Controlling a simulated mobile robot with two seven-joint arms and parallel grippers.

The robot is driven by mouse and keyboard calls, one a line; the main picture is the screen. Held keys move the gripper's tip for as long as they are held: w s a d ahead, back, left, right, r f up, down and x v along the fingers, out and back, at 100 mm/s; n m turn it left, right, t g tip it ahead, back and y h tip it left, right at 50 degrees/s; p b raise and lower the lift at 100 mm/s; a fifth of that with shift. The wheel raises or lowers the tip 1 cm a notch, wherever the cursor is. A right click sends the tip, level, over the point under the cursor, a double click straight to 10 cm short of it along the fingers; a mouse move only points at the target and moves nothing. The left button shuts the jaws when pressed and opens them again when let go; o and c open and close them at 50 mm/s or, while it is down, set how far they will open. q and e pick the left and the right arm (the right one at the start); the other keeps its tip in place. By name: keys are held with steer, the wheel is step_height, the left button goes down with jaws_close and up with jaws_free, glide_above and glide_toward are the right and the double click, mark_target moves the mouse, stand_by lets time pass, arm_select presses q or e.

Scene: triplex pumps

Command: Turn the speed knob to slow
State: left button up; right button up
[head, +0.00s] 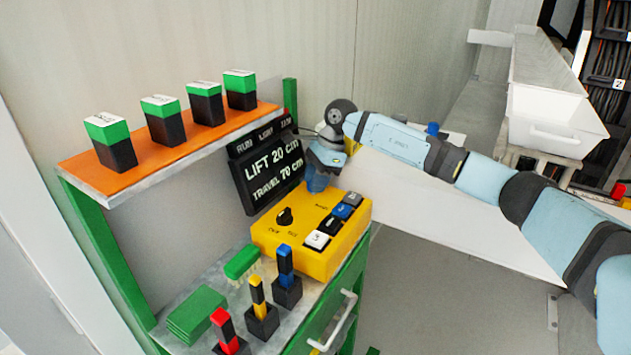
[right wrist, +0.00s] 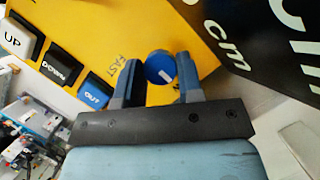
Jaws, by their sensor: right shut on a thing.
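The yellow control box (head: 318,262) sits on the bench below the black sign. The speed knob (right wrist: 159,67) is round and blue with a short white mark. It shows in the right wrist view, beside the printed word FAST. My right gripper (right wrist: 159,78) has a finger on each side of this knob and is shut on it. In the head view my right gripper (head: 317,183) is at the back edge of the box, and it hides the knob there. My left gripper is not in view.
A black knob (head: 285,217) and a row of buttons, including a white one (head: 317,239), are on the box top. The sign (head: 268,172) stands close behind. Colored-handled tools in black holders (head: 262,322) stand in front. An orange shelf (head: 190,148) carries several green-black blocks.

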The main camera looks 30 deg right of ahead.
steer(key=shift+r, duration=0.1)
stand_by(0.4)
steer(key=o, duration=0.9)
steer(key=v, duration=1.3)
steer(key=shift+w+d+r, duration=0.15)
steer(key=shift+d+r, duration=0.1)
steer(key=shift+r, duration=0.1)
steer(key=shift+f, duration=0.1)
